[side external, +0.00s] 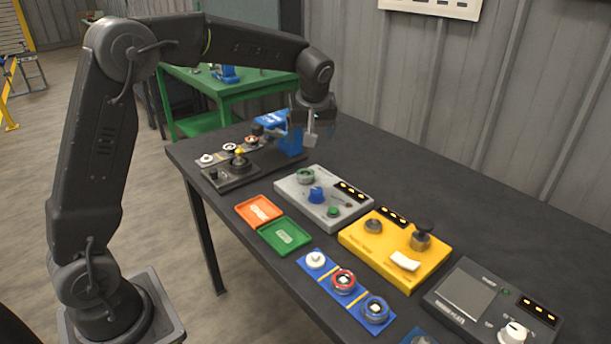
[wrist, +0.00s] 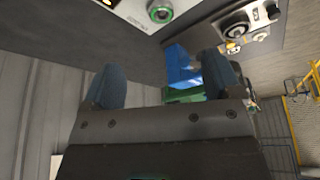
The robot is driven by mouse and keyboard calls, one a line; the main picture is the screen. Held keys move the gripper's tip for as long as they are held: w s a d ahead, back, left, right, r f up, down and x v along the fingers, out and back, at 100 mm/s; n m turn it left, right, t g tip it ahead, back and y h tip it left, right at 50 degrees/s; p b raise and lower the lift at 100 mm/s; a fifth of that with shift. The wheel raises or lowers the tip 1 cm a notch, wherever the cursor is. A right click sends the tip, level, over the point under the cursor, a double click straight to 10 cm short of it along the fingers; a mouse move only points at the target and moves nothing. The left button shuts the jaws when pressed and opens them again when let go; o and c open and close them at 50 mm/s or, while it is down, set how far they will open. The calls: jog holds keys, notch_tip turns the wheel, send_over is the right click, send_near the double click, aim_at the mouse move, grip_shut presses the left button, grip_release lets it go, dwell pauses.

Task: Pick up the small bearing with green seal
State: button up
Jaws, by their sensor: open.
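A small ring with a green band (side external: 306,176) sits on the far left part of a grey panel box (side external: 328,209) in the side view. It looks like the bearing with the green seal, but it is small there. A green-edged ring with a pale centre also shows at the top edge of the wrist view (wrist: 160,11). My gripper (side external: 311,138) hangs above the table's back part, beside the blue stand, apart from the ring. In the wrist view its two fingers (wrist: 163,82) are spread with nothing held between them.
A blue stand (side external: 290,134) rises near my gripper. Orange (side external: 259,210) and green (side external: 285,237) trays lie in front of the grey box. A yellow box (side external: 380,258), a dark scale (side external: 466,293) and a blue strip (side external: 357,309) with ringed parts are nearer. The table's right back is clear.

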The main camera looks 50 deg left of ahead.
jog(key=w+a+f+n, duration=0.2)
jog(key=w+f, duration=0.2)
send_over(306, 175)
jog(key=d, duration=0.2)
jog(key=shift+y, duration=0.3)
notch_tip(306, 175, down, 8)
jog(key=shift+d+r, duration=0.1)
jog(key=shift+r, duration=0.15)
jog(key=shift+g, duration=0.3)
jog(key=shift+s+x, duration=0.2)
jog(key=shift+x, duration=2.55)
jog(key=c, duration=1.1)
jog(key=shift+r, duration=6.55)
jog(key=shift+c, duration=0.2)
